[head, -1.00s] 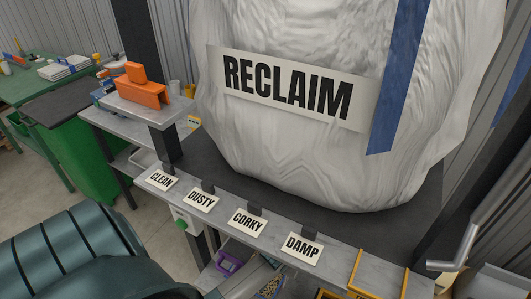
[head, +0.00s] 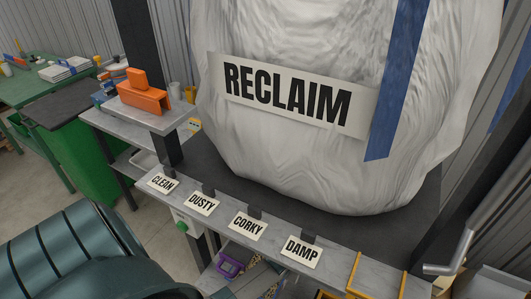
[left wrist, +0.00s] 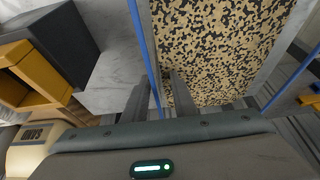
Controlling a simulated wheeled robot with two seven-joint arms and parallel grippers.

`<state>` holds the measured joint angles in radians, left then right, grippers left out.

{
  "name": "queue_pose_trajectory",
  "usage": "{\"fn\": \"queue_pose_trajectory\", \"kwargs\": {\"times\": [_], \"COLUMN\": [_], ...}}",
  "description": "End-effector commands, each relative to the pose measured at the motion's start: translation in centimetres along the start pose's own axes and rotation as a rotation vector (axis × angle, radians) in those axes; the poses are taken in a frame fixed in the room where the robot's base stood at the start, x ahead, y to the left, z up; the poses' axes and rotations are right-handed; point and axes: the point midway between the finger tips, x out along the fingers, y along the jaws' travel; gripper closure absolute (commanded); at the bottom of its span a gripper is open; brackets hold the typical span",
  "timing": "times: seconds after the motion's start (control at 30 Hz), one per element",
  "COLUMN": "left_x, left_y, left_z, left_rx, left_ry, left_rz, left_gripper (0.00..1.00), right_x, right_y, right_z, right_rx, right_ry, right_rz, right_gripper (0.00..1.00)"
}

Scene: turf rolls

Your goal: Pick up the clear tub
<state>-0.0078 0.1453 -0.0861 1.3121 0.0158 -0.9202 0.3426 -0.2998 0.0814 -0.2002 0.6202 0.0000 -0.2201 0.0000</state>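No tub can be clearly made out as clear. A pale, whitish container (head: 146,160) sits on the lower shelf behind the CLEAN label in the head view, partly hidden; I cannot tell if it is the clear tub. My right gripper is in neither view.
A large white RECLAIM bag (head: 330,165) fills the back. A grey ledge (head: 225,222) carries CLEAN, DUSTY, CORKY and DAMP labels. A purple container (head: 230,264) is below. An orange-yellow box (left wrist: 35,72) and dark block (left wrist: 52,42) are left in the wrist view.

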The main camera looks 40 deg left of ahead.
Motion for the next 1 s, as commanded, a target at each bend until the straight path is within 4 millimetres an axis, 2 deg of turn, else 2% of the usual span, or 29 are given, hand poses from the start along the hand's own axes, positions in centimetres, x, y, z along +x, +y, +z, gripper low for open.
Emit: {"fn": "queue_pose_trajectory", "kwargs": {"times": [0.3, 0.4, 0.43, 1.0], "left_x": [-0.02, -0.02, -0.02, -0.03], "left_y": [0.00, -0.01, -0.01, -0.03], "left_z": [0.00, 0.00, 0.00, -0.01], "left_rx": [0.000, 0.000, 0.000, 0.000], "left_ry": [0.000, 0.000, 0.000, 0.000], "left_rz": [0.000, 0.000, 0.000, -0.001], "left_gripper": [0.75, 0.99, 1.00, 1.00], "right_x": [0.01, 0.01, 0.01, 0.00], "right_y": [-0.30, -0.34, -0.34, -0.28], "right_z": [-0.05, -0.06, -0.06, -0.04], "right_rx": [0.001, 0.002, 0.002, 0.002], "right_ry": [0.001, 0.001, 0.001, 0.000], "right_rz": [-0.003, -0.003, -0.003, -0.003], "right_gripper": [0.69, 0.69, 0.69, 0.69]}}
